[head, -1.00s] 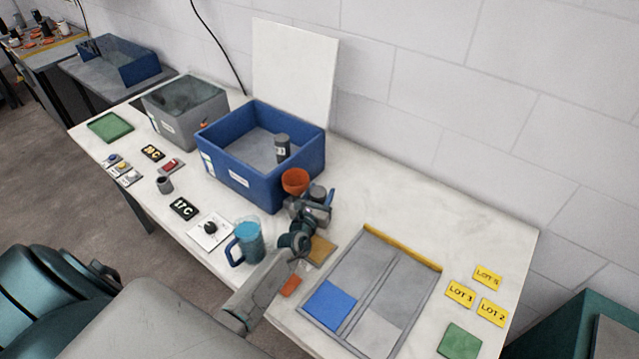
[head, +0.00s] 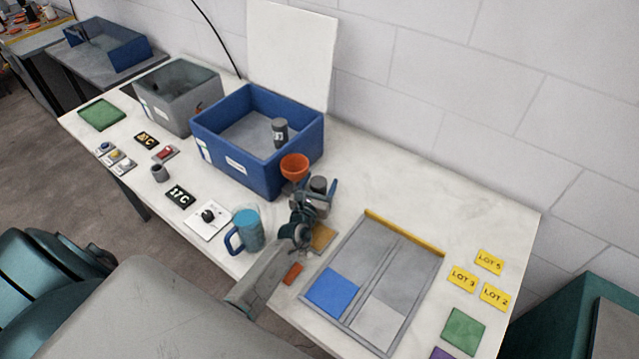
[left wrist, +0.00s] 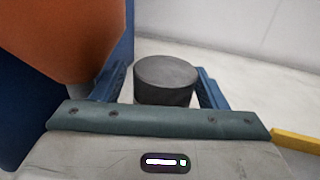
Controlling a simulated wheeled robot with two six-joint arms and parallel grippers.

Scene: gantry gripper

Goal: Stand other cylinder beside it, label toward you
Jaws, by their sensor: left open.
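One dark grey cylinder (head: 280,133) stands upright inside the blue bin (head: 238,172), near its right side, with a pale label mark facing my side. Another dark grey cylinder (head: 318,184) is upright on the table right of the orange cup. My left gripper (head: 317,192) is open, with its fingers on either side of this second cylinder. In the left wrist view the cylinder (left wrist: 166,78) shows between the two blue fingers, with a visible gap on the right. Its lower part and any label are hidden. My right gripper is not in view.
The orange cup (head: 294,167) is close on the left of the gripper, against the bin's corner. A blue mug (head: 248,232) stands nearer me. A divided grey tray (head: 404,318) lies to the right. The table behind the tray is clear.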

